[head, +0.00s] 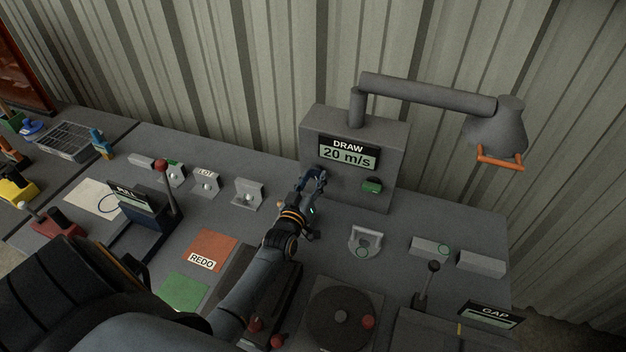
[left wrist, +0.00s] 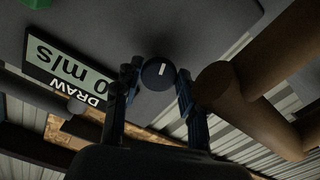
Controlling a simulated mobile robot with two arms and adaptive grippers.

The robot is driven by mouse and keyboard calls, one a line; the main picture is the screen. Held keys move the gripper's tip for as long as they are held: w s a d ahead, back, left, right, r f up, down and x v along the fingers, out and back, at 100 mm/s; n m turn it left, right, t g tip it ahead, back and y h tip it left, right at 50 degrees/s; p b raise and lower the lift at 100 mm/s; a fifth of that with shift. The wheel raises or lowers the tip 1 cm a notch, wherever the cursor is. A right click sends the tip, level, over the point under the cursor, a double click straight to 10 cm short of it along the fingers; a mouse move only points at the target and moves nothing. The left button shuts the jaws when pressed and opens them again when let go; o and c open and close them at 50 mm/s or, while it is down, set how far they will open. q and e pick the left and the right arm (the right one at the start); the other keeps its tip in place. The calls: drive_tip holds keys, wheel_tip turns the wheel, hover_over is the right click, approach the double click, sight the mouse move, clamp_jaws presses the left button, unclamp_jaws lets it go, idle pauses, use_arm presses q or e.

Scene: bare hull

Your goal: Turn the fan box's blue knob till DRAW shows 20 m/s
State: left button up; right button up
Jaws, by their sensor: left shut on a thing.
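The grey fan box (head: 389,140) stands at the back of the bench, and its DRAW display (head: 348,154) reads 20 m/s. In the left wrist view the display (left wrist: 62,72) is upside down and partly covered by a finger. The knob (left wrist: 158,73) looks dark, with a white pointer mark, and sits between my fingers. My left gripper (head: 317,180) is at the box's front below the display, shut on the knob. In the head view the gripper hides the knob. My right gripper is not in view.
A green button (head: 372,186) is on the box front, right of the gripper. A thick grey duct (head: 430,92) runs from the box top to a hood with an orange handle (head: 500,160). A small grey handle piece (head: 365,241), levers and a turntable (head: 340,316) stand nearby.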

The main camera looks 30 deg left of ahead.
sight(319, 143)
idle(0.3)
use_arm(q)
drive_tip(key=o, duration=1.1)
wheel_tip(319, 143, up, 10)
idle(0.3)
